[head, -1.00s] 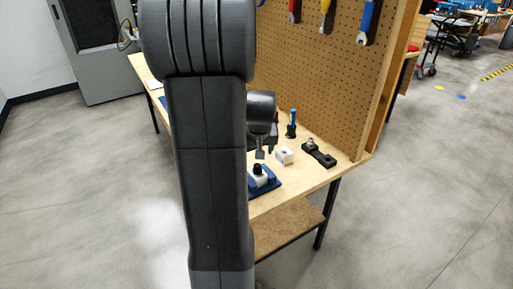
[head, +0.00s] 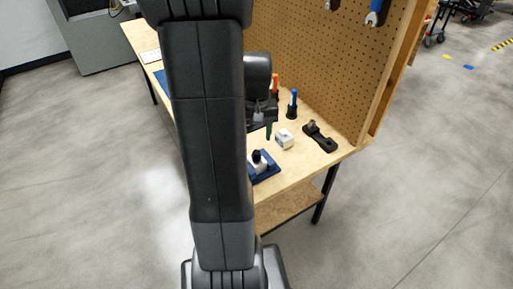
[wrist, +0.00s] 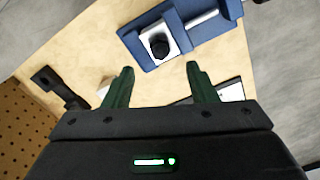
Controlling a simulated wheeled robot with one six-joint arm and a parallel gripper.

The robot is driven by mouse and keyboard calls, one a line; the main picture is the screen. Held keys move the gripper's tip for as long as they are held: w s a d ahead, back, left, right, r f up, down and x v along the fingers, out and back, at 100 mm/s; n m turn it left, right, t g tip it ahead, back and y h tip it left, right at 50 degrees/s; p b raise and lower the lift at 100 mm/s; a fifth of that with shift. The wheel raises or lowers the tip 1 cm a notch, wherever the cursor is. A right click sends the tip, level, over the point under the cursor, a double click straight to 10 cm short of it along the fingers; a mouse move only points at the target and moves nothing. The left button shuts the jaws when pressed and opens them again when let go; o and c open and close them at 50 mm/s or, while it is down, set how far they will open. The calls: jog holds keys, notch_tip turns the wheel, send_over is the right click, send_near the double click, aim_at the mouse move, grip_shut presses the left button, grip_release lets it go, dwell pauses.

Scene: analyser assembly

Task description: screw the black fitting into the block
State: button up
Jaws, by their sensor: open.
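The black fitting (wrist: 160,46) sits upright on top of the light metal block (wrist: 178,34) in the wrist view. How deep it sits in the block cannot be told. The block is held in a blue fixture (wrist: 134,40) on the table. In the head view the fitting (head: 257,157) and the blue fixture (head: 268,171) show just right of my arm. My gripper (wrist: 158,70) is open with nothing between its green fingers. In the wrist view the fitting lies ahead of the fingertips, apart from them. My arm hides part of the fixture in the head view.
A white box (head: 285,140) stands behind the fixture. A black holder (head: 320,138) lies near the table's right end. A blue-handled tool (head: 293,103) and an orange-handled tool (head: 275,86) stand near the pegboard (head: 320,70). Bare table (head: 305,158) lies right of the fixture.

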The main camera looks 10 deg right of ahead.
aim_at(256, 152)
notch_tip(256, 152, down, 8)
jog(key=shift+r, duration=0.1)
dwell(0.4)
jog(key=c, duration=1)
jog(key=shift+m, duration=2)
jog(key=m, duration=0.4)
jog(key=shift+b, duration=0.3)
jog(key=shift+m, duration=0.5)
jog(key=m, duration=0.3)
